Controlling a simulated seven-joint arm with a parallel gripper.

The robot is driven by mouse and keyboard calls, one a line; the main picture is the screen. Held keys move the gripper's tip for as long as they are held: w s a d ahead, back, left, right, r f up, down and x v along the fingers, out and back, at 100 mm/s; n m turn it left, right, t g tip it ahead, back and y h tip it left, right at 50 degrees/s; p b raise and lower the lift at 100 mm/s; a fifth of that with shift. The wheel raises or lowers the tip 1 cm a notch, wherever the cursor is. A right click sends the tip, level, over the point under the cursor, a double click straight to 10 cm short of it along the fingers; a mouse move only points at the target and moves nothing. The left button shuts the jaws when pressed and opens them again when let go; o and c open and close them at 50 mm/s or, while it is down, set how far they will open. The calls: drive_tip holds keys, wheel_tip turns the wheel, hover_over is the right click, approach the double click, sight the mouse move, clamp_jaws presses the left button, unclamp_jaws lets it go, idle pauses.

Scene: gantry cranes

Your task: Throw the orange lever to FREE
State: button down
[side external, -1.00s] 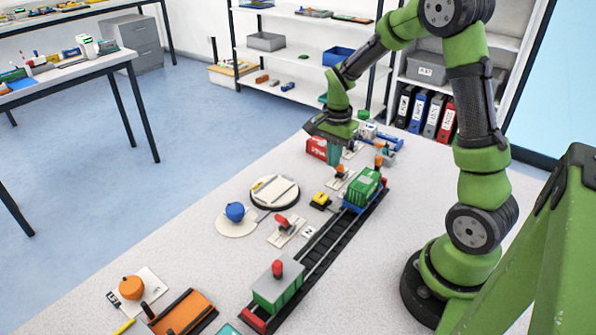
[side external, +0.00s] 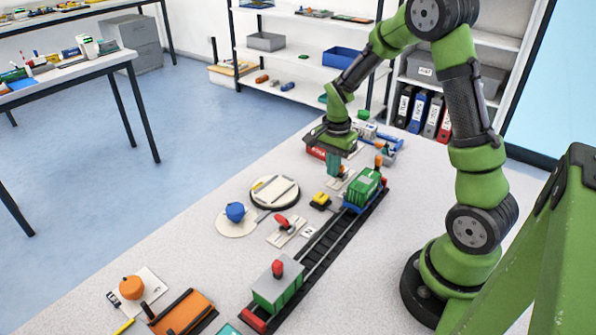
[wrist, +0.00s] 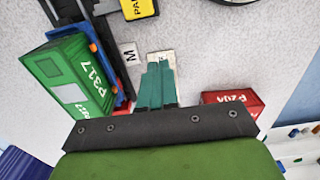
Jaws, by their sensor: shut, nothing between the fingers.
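My gripper (side external: 334,170) is shut and empty, pointing down over a small white lever plate (side external: 340,182) beside the track. In the wrist view my shut fingers (wrist: 159,66) lie over that plate, and only its far end (wrist: 161,56) shows past the tips. The orange lever that stood on this plate a second ago is hidden behind my fingers in both views. I cannot tell whether the fingers touch it or which way it leans. No FREE marking is readable.
A green wagon (side external: 362,187) stands on the track close to the right of my gripper. A red container (side external: 316,153) is behind it. A yellow block (side external: 320,200) and a red lever (side external: 282,221) are nearer the camera. A letter tile (wrist: 130,53) lies by the wagon.

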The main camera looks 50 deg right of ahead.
drive_tip(key=shift+d, duration=0.1)
drive_tip(key=shift+d, duration=1.8)
drive_tip(key=shift+a+r, duration=0.1)
drive_tip(key=shift+a, duration=0.55)
drive_tip(key=shift+r, duration=3.45)
